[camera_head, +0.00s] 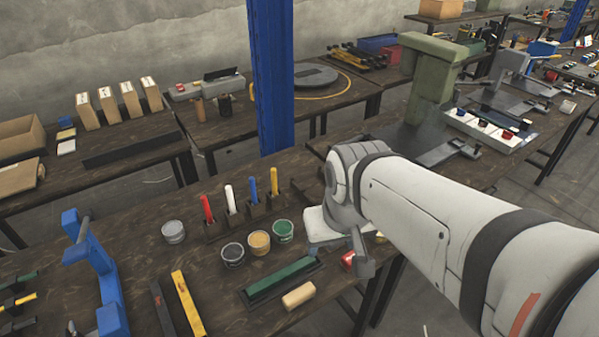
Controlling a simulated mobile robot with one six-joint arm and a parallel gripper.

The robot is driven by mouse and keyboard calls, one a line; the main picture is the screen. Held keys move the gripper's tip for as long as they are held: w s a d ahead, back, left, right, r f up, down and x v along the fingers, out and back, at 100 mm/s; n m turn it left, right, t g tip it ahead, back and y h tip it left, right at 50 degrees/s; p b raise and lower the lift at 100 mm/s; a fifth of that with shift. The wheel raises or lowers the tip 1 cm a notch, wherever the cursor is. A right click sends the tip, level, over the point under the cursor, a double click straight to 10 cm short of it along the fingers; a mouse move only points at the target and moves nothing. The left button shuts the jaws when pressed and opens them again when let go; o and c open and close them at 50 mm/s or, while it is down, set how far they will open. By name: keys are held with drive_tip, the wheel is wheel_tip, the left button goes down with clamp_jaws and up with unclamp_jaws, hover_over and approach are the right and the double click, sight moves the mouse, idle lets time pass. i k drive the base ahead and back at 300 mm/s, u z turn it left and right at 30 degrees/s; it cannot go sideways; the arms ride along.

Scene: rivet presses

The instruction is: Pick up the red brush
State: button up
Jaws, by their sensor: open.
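The red brush (207,209) stands upright in a small dark holder on the wooden workbench (150,262), its handle pointing up. A white brush (230,199), a blue brush (253,190) and a yellow brush (274,181) stand in a row to its right in similar holders. My gripper (362,262) is low over the right part of the bench, well to the right of the red brush and apart from it. It is open, and my arm partly hides it.
Several paint cans, including a green one (283,231), stand in front of the brushes. A green block (280,281), a tan block (298,295) and a yellow bar (187,303) lie nearer. A blue clamp-like frame (105,275) is at left; a blue post (272,80) rises behind.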

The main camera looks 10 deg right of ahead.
sight(203, 200)
drive_tip(key=u, duration=2)
drive_tip(key=k, duration=1.75)
drive_tip(key=z, duration=0.65)
drive_tip(key=i, duration=0.55)
drive_tip(key=z, duration=0.2)
